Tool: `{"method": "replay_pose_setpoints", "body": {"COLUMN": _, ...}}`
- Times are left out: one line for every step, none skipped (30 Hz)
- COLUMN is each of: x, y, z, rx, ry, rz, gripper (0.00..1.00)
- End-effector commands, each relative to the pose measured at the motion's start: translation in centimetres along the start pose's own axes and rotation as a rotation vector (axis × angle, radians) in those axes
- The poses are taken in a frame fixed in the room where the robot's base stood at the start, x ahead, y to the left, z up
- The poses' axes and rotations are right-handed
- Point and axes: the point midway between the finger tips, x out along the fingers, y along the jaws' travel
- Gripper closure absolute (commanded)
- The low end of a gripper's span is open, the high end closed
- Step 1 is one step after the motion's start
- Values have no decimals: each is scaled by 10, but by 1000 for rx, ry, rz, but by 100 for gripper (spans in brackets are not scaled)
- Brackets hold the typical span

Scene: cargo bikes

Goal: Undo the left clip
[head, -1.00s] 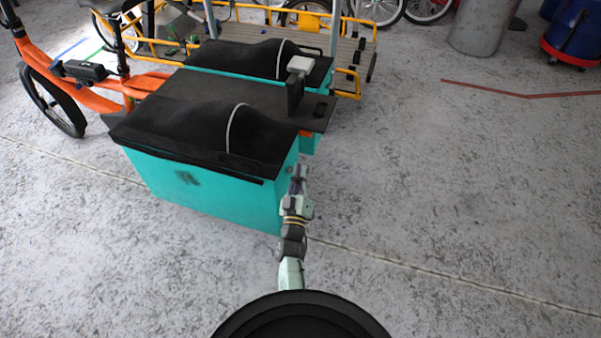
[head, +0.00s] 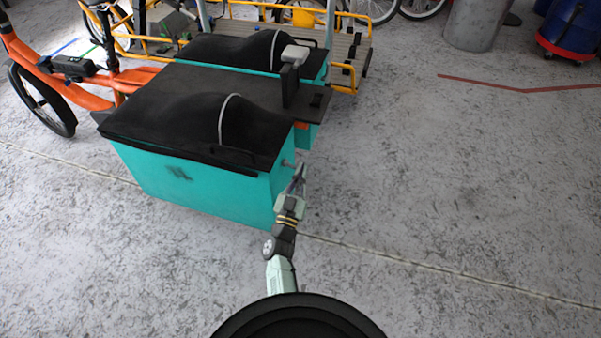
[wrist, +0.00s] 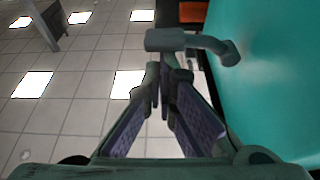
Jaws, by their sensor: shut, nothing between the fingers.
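A grey bent clip (wrist: 190,42) stands out from the teal side wall in the wrist view. It has a short bar and an elbow that joins a round mount on the wall. In the head view it is a small grey piece (head: 288,163) near the top of the teal box's (head: 190,183) right end. My gripper (wrist: 165,78) is shut and empty, its fingertips together just below the clip's bar in the wrist view. I cannot tell whether they touch it. In the head view my gripper (head: 299,172) is beside the box's right end.
A black cover (head: 180,120) lies over the teal box. A second teal box (head: 310,70) with a black cover is behind it. A flat black rack end (head: 315,100) juts out above the clip's side. The grey floor to the right (head: 430,190) is clear.

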Motion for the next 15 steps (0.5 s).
{"method": "replay_pose_setpoints", "body": {"x": -1, "y": 0, "z": 4, "rx": 28, "ry": 1, "rz": 10, "gripper": 100}}
{"method": "replay_pose_setpoints", "body": {"x": -1, "y": 0, "z": 4, "rx": 44, "ry": 1, "rz": 16, "gripper": 100}}
{"method": "replay_pose_setpoints", "body": {"x": -2, "y": 0, "z": 6, "rx": 63, "ry": 0, "rz": 22, "gripper": 100}}
{"method": "replay_pose_setpoints", "body": {"x": -2, "y": 1, "z": 6, "rx": 59, "ry": 0, "rz": 21, "gripper": 100}}
{"method": "replay_pose_setpoints", "body": {"x": -2, "y": 1, "z": 7, "rx": 58, "ry": 0, "rz": 21, "gripper": 100}}
{"method": "replay_pose_setpoints", "body": {"x": -3, "y": 1, "z": 8, "rx": 57, "ry": 0, "rz": 21, "gripper": 100}}
{"method": "replay_pose_setpoints", "body": {"x": -3, "y": 1, "z": 8, "rx": 57, "ry": 0, "rz": 20, "gripper": 100}}
{"method": "replay_pose_setpoints", "body": {"x": -3, "y": 1, "z": 9, "rx": 57, "ry": 0, "rz": 20, "gripper": 100}}
{"method": "replay_pose_setpoints", "body": {"x": -3, "y": 1, "z": 10, "rx": 56, "ry": 0, "rz": 20, "gripper": 100}}
{"method": "replay_pose_setpoints", "body": {"x": -4, "y": 1, "z": 10, "rx": 56, "ry": 0, "rz": 20, "gripper": 100}}
{"method": "replay_pose_setpoints", "body": {"x": -4, "y": 1, "z": 10, "rx": 56, "ry": 0, "rz": 20, "gripper": 100}}
{"method": "replay_pose_setpoints", "body": {"x": -4, "y": 1, "z": 11, "rx": 55, "ry": 0, "rz": 20, "gripper": 100}}
{"method": "replay_pose_setpoints", "body": {"x": -4, "y": 1, "z": 11, "rx": 55, "ry": 0, "rz": 20, "gripper": 100}}
{"method": "replay_pose_setpoints", "body": {"x": -4, "y": 1, "z": 11, "rx": 55, "ry": 0, "rz": 19, "gripper": 100}}
{"method": "replay_pose_setpoints", "body": {"x": -4, "y": 1, "z": 11, "rx": 55, "ry": 0, "rz": 19, "gripper": 100}}
